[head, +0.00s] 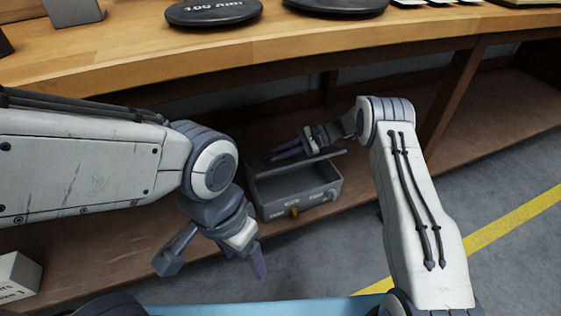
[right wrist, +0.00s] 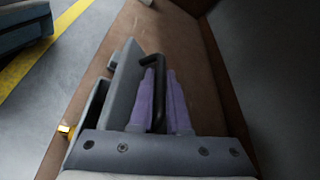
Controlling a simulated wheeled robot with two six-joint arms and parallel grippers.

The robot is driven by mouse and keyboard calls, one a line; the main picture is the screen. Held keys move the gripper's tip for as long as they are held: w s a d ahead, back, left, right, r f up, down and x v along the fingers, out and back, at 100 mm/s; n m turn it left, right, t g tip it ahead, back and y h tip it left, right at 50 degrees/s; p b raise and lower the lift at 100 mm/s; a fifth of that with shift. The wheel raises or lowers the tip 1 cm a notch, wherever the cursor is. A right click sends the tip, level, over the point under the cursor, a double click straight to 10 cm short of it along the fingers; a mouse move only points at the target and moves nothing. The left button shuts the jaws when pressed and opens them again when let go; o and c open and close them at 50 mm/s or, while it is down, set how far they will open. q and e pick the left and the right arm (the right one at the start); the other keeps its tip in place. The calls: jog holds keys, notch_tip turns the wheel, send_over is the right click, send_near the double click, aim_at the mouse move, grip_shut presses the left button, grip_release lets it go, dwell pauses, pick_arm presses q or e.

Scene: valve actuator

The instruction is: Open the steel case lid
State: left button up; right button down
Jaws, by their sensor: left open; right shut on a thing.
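The grey steel case (head: 312,206) sits on the low wooden shelf in the head view, its labelled front facing me with a small orange latch (head: 294,212). Its lid (head: 322,157) is raised and seen nearly edge-on at the back, so the inside shows. In the right wrist view the lid (right wrist: 124,88) stands up from the case, with a dark handle (right wrist: 152,60) on it. My right gripper (head: 280,153) is behind the lid; its purple fingers (right wrist: 162,80) are shut on the handle. My left gripper (head: 248,258) is open and empty, in front of the case.
The thick workbench top (head: 270,48) overhangs the shelf (head: 130,235), with black discs (head: 213,11) on it. A white box (head: 18,278) sits at the lower left. A bench leg (head: 447,108) stands right of my right arm. Grey floor with a yellow line (head: 515,217) lies at right.

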jog(key=shift+w+a+r+m, duration=0.15)
jog(key=shift+w+r+m, duration=0.15)
jog(key=shift+w+r, duration=0.35)
jog(key=shift+f, duration=0.1)
jog(key=c, duration=1.2)
grip_release()
jog(key=shift+o, duration=0.2)
